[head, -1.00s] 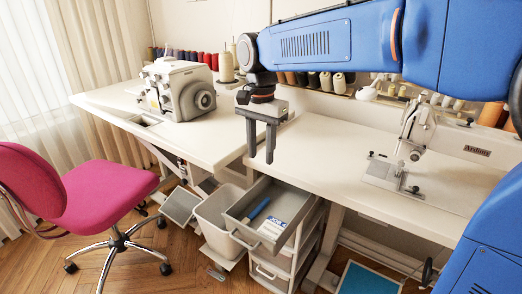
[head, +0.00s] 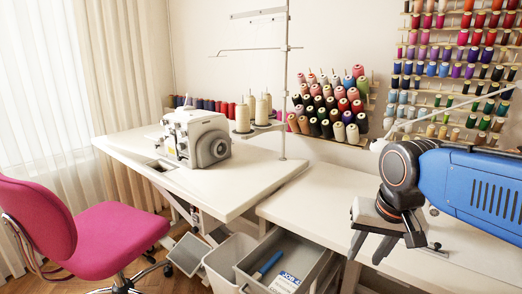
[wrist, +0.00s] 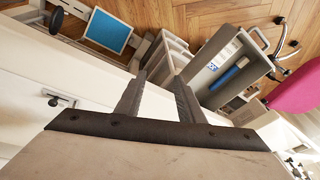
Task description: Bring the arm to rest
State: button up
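My gripper (head: 366,249) hangs over the right-hand white table (head: 300,207), with its fingers pointing down. It is at the right side of the head view. The wrist view shows my gripper (wrist: 158,80) with its two grey fingers apart and nothing between them. The blue arm reaches in from the right edge of the head view. Nothing is held.
An open grey drawer (head: 268,262) holds a blue-handled item (head: 267,264) and a small box (head: 285,283). A sewing machine (head: 195,138) and thread cones (head: 252,112) stand on the left table (head: 235,180). A pink chair (head: 115,238) is at left. Thread racks (head: 330,112) line the wall.

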jog(key=s+d+f+n+t, duration=0.1)
jog(key=s+d+f+n, duration=0.1)
jog(key=s+d+f, duration=0.3)
jog(key=s+f, duration=0.1)
jog(key=s, duration=0.2)
jog(key=shift+s+d+f+n+t+h, duration=0.2)
jog(key=shift+f+n+t+h, duration=0.05)
jog(key=shift+n+t+h, duration=0.05)
dwell(0.5)
